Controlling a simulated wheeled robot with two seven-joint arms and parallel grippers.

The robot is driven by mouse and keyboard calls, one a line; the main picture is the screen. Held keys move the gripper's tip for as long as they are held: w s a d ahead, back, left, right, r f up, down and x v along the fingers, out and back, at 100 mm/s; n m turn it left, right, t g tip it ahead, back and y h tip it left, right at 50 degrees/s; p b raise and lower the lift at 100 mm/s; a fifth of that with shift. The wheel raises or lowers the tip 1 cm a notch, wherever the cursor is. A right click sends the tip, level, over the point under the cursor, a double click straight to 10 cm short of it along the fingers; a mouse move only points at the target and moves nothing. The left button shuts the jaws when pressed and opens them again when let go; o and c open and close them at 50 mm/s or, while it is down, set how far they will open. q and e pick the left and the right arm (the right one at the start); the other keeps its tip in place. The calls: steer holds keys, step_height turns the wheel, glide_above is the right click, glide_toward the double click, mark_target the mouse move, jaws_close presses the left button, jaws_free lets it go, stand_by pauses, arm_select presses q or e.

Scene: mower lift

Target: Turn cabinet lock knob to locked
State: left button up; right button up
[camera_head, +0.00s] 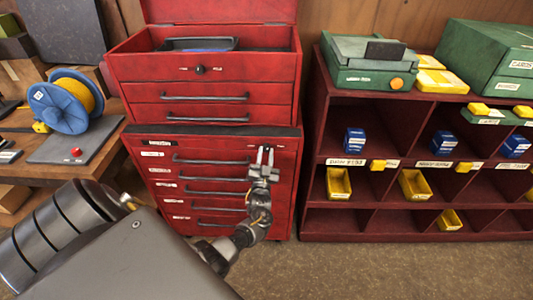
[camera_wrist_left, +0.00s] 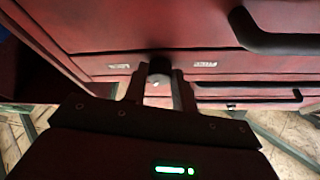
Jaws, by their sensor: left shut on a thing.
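The red cabinet (camera_head: 225,170) has a lock knob at the top right of its front, which the gripper covers in the head view. In the left wrist view, the dark round lock knob (camera_wrist_left: 160,68) sits between the two fingers, with a small pale label on either side. My left gripper (camera_head: 265,156) is at the cabinet front, shut on the knob; its fingers also show in the wrist view (camera_wrist_left: 158,88). The label words are too small to read, so I cannot tell which way the knob is turned. My right gripper is not in view.
A red tool chest (camera_head: 200,92) with an open lid and its own small knob (camera_head: 200,69) stands on the cabinet. Dark drawer handles (camera_head: 210,160) stick out below. A red shelf (camera_head: 318,190) with bins stands to the right. A workbench with a blue reel (camera_head: 60,105) is left.

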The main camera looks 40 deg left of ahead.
arm_select(q)
steer(key=m+h+p, duration=0.1)
steer(key=m, duration=0.1)
steer(key=m+h+p, duration=0.1)
steer(key=m+h, duration=0.1)
steer(key=m, duration=0.1)
steer(key=m+t+h+p, duration=0.1)
steer(key=m, duration=0.2)
steer(key=shift+s+a+r, duration=0.2)
steer(key=shift+r, duration=0.1)
steer(key=m+h+p, duration=0.2)
steer(key=m+p, duration=0.1)
steer(key=m, duration=0.2)
steer(key=shift+a+r+p, duration=0.1)
steer(key=shift+r+p, duration=0.05)
steer(key=shift+p, duration=0.15)
steer(key=shift+m+g+h+p, duration=0.65)
steer(key=shift+m+p, duration=0.2)
steer(key=shift+m, duration=0.45)
steer(key=o, duration=1)
